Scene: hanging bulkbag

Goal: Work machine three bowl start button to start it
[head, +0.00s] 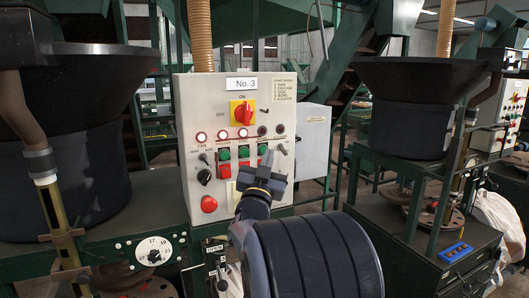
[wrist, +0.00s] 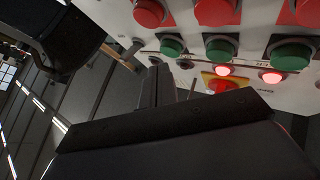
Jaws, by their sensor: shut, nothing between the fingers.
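The No. 3 control panel (head: 215,95) is a cream box in the middle of the head view. Its bowl start button (head: 262,149) is the rightmost of the three green buttons, under a dark lamp. My gripper hides the red button below.
The three left lamps (head: 222,134) glow; the two right ones are dark. A red rotary switch (head: 243,112) on a yellow plate sits above, a red mushroom button (head: 209,204) low left. Black hoppers (head: 65,140) flank the panel. A lever switch (head: 282,148) is right of the green button.

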